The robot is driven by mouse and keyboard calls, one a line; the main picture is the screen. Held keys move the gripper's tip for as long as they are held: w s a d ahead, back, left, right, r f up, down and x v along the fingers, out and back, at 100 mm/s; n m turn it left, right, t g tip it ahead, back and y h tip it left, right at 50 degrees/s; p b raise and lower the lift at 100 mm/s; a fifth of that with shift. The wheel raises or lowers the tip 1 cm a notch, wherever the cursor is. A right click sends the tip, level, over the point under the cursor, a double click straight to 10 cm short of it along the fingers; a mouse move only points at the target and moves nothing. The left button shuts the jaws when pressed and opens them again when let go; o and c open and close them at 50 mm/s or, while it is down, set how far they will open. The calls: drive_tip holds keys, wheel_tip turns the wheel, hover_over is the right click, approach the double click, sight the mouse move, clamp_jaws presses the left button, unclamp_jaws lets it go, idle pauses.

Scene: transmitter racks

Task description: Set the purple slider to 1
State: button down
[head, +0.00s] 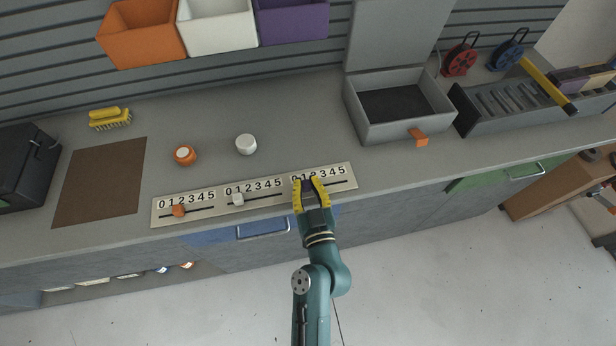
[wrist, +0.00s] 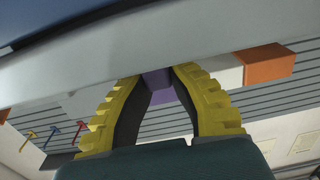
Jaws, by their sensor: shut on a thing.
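A pale slider panel (head: 275,207) on the bench has three scales marked 0 to 5. My gripper (head: 306,182) is over the right-hand scale, its yellow fingers shut on the purple slider, around the 0 to 2 marks. The fingers hide the slider itself in the head view, so its exact mark cannot be read. In the wrist view my gripper (wrist: 158,75) has its fingertips at the bench's edge. Purple shows between them, in line with the wall bins, and the slider cannot be clearly made out there.
An orange slider (head: 179,211) and a white slider (head: 238,200) sit on the other two scales. An orange knob (head: 184,155) and a white knob (head: 246,144) stand behind. A grey open box (head: 400,128) is at right. Wall bins include a purple bin (head: 292,20).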

drive_tip(key=c, duration=0.9)
unclamp_jaws()
drive_tip(key=shift+w, duration=0.1)
drive_tip(key=shift+d, duration=0.1)
drive_tip(key=v, duration=1.2)
